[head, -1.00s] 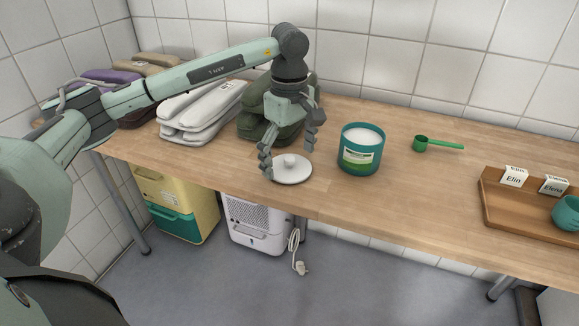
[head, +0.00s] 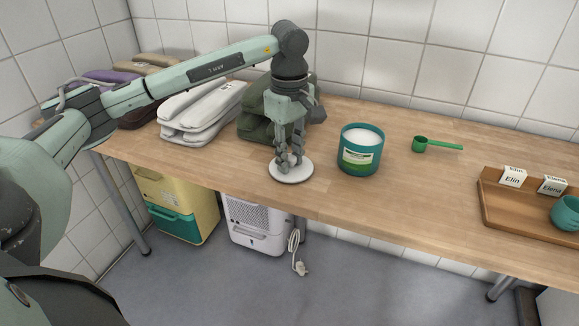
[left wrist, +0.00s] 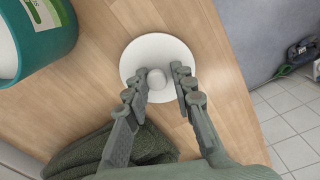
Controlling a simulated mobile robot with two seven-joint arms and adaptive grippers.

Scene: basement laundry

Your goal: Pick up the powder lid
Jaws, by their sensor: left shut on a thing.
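The powder lid (head: 291,177) is a white round disc with a small knob, lying flat on the wooden table. It also shows in the left wrist view (left wrist: 158,48). My left gripper (head: 289,163) points down over it and is shut on the lid's knob (left wrist: 156,79). In the head view the fingers mostly hide the knob. The teal powder tub (head: 360,157) stands open to the right of the lid, with white powder inside and a green and white label. My right gripper is in neither view.
A green scoop (head: 436,145) lies right of the tub. A wooden tray (head: 520,224) with name cards and a teal cup (head: 567,213) is at the right. Folded white (head: 201,112) and dark green (head: 256,124) textiles lie behind and left. The table between scoop and front edge is clear.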

